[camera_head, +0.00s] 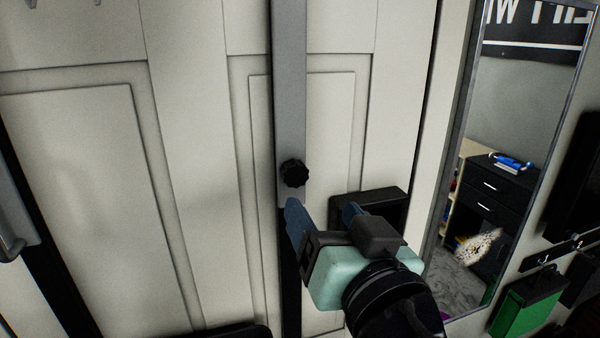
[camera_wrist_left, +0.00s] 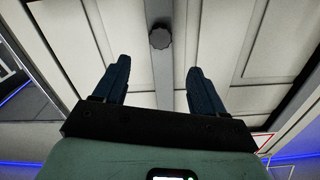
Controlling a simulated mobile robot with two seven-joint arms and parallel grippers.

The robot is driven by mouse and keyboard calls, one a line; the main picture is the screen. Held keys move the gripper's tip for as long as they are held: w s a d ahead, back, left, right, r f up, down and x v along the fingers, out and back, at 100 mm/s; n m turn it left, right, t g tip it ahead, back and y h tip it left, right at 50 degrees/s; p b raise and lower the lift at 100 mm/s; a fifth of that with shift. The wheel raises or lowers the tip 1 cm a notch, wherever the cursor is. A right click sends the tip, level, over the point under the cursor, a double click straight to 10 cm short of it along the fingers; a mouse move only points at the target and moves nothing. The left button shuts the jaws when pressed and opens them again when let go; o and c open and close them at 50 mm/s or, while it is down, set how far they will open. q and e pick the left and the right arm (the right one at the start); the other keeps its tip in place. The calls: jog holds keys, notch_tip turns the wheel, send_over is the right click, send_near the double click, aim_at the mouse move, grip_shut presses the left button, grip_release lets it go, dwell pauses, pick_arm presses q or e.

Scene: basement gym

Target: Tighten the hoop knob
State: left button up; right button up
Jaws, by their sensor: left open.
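The hoop knob (camera_head: 294,173) is a black, lobed knob on a grey vertical post (camera_head: 290,90) in front of a white panelled door. It also shows in the left wrist view (camera_wrist_left: 160,37), above and between the two fingers. My left gripper (camera_head: 324,212) is open and empty, just below and to the right of the knob in the head view. Its blue fingers are spread and do not touch the knob. In the left wrist view my left gripper (camera_wrist_left: 153,82) faces the post. My right gripper is not in view.
The white panelled door (camera_head: 80,190) fills the left and middle. A framed mirror (camera_head: 515,150) hangs at the right, reflecting a black drawer unit. A green object (camera_head: 527,303) is at the lower right. The space around the knob's left side looks free.

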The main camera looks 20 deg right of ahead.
aim_at(297, 174)
pick_arm(q)
jog(key=w+p, duration=0.1)
jog(key=w, duration=0.4)
jog(key=w+p, duration=0.1)
jog(key=w, duration=0.4)
jog(key=shift+a+r, duration=0.15)
jog(key=shift+a, duration=0.05)
jog(key=shift+w, duration=0.35)
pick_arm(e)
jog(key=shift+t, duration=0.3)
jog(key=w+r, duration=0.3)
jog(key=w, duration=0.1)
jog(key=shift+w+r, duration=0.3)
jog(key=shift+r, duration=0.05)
pick_arm(q)
jog(key=shift+s, duration=0.1)
jog(key=shift+c, duration=0.4)
jog(key=c, duration=1)
